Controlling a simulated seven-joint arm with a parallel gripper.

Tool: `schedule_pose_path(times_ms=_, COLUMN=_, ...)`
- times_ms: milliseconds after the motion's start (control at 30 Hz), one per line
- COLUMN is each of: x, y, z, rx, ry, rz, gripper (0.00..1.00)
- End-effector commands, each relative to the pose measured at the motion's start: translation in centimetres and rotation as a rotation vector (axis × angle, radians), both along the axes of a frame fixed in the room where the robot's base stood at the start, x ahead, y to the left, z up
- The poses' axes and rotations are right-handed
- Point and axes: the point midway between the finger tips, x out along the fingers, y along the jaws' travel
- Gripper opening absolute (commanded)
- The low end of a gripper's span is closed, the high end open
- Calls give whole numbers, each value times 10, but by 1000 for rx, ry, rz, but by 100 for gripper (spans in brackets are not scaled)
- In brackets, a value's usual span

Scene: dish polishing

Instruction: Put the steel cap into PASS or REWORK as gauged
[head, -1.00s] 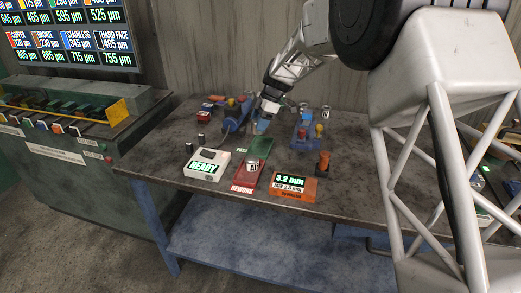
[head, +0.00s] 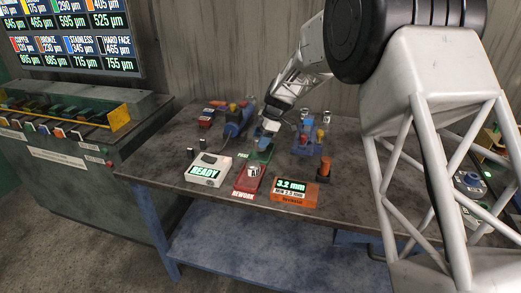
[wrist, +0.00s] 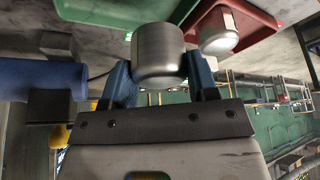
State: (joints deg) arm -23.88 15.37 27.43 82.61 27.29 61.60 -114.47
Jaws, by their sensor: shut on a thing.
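My gripper (head: 264,142) is at the green PASS tray (head: 265,155) in the head view, its blue fingers pointing down. In the wrist view my gripper (wrist: 158,75) is shut on a steel cap (wrist: 158,48), a smooth grey cylinder between the fingers. The PASS tray (wrist: 100,10) shows behind the cap there. The red REWORK tray (head: 243,187) lies nearer the front and holds another metal cap (head: 254,171); that cap (wrist: 217,32) also shows in the wrist view. The orange gauge (head: 294,194) reads 3.2 mm; its smaller line is hard to read.
A white box (head: 207,170) reading READY stands left of the trays. A blue machine (head: 235,124) stands behind left, and a blue stand with coloured knobs (head: 307,141) behind right. A dark orange-based post (head: 324,168) stands near the gauge. Bare bench lies at right.

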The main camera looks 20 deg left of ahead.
Motion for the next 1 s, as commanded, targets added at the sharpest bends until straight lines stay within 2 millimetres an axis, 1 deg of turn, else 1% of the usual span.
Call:
schedule_pose_path(times_ms=133, x=0, y=0, z=-11, rx=-1, ry=1, rz=-1, gripper=20)
schedule_pose_path(times_ms=300, x=0, y=0, z=-33, rx=0, ry=2, rz=0, gripper=20)
schedule_pose_path(times_ms=433, x=0, y=0, z=-45, rx=0, ry=0, rz=-1, gripper=20)
schedule_pose_path(times_ms=533, x=0, y=0, z=-49, rx=0, ry=0, rz=0, gripper=20)
schedule_pose_path(times_ms=967, x=0, y=0, z=-52, rx=-1, ry=1, rz=0, gripper=20)
schedule_pose_path(times_ms=1000, x=0, y=0, z=-52, rx=-1, ry=1, rz=0, gripper=58)
